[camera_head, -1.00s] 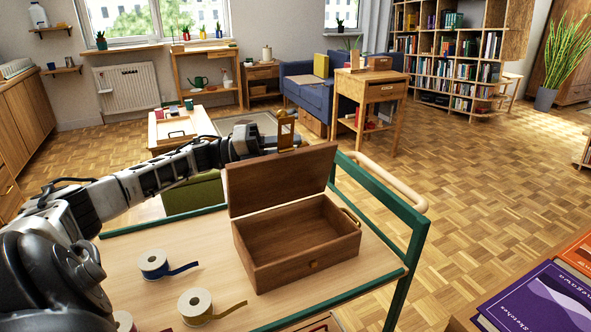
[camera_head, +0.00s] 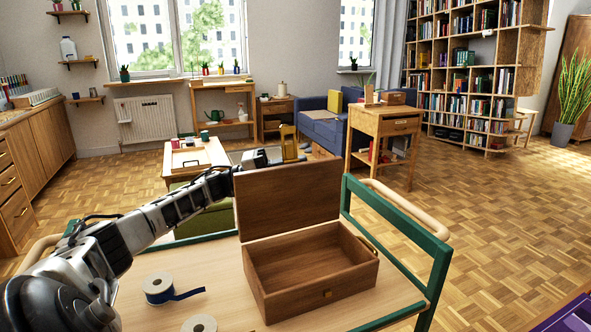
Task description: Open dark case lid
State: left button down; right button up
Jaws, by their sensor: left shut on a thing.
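The dark wooden case (camera_head: 312,277) stands on the cart top in the head view. Its lid (camera_head: 288,203) is raised, standing nearly upright at the back edge, and the inside is empty. A small brass clasp shows on the front. My left arm reaches in from the left, behind the lid. My left gripper (camera_head: 290,146) is at the lid's top edge, near its middle, and is shut; the lid hides part of its fingers, so the grip itself is only partly seen. My right gripper is not in view.
The cart top (camera_head: 225,280) has a green frame and a wooden handle (camera_head: 405,208) at right. A blue ribbon spool (camera_head: 160,288) and another spool (camera_head: 199,323) lie left of the case. Low table (camera_head: 196,160) behind.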

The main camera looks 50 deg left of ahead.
pick_arm(q)
jog(key=c, duration=1.2)
grip_release()
jog(key=b+v, duration=0.2)
jog(key=v, duration=1.4)
